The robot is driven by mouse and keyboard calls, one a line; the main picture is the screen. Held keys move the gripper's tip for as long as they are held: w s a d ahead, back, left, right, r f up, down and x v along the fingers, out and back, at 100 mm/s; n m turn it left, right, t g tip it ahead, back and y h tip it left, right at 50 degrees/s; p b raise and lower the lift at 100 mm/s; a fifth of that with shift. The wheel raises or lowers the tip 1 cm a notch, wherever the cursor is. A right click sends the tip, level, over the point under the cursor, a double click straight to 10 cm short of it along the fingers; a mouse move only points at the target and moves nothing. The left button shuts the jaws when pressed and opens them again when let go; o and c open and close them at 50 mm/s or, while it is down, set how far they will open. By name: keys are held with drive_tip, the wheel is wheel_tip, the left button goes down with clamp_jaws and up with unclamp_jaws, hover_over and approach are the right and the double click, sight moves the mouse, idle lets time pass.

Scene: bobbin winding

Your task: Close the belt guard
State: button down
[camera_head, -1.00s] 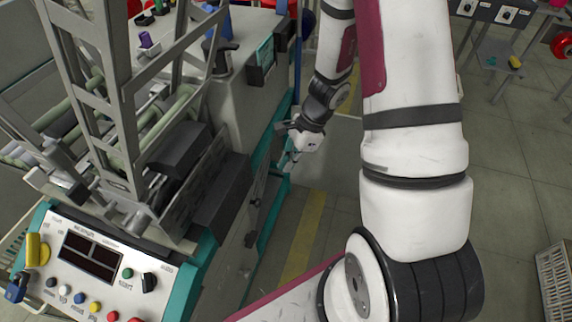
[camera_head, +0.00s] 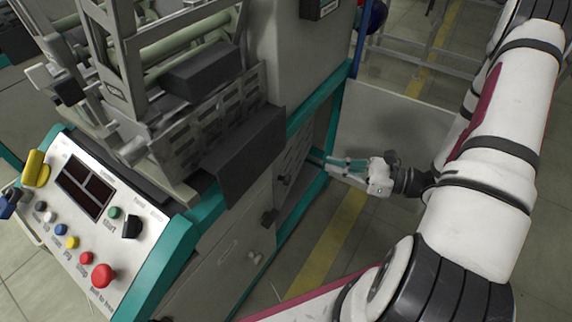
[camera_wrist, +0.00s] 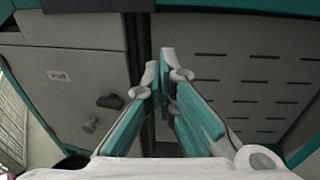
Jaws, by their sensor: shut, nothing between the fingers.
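The slotted grey panel (camera_head: 292,160) on the machine's side, inside a teal frame, looks like the belt guard. It also fills the right of the wrist view (camera_wrist: 250,85), with rows of dark slots. A dark gap runs along its left edge; I cannot tell how far it stands open. My gripper (camera_head: 332,166) is shut and empty, pointing left at the machine's side. In the wrist view my closed fingertips (camera_wrist: 163,66) lie over the panel's left edge. I cannot tell whether they touch it.
A cabinet door (camera_wrist: 70,95) with a black knob (camera_wrist: 110,101) is left of the slotted panel. A large plain grey panel (camera_head: 395,125) stands behind my gripper. The control panel (camera_head: 95,210) with a red button is at the lower left. Floor with a yellow stripe (camera_head: 325,245) is clear.

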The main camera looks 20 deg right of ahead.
drive_tip(key=w+a+t+b, duration=0.1)
drive_tip(key=w+a+b, duration=0.3)
drive_tip(key=w+a, duration=0.5)
drive_tip(key=shift+w+b, duration=0.3)
drive_tip(key=shift+f, duration=0.1)
drive_tip(key=p+x, duration=0.1)
drive_tip(key=x, duration=0.6)
drive_tip(key=shift+w, duration=0.25)
drive_tip(key=shift+a, duration=0.1)
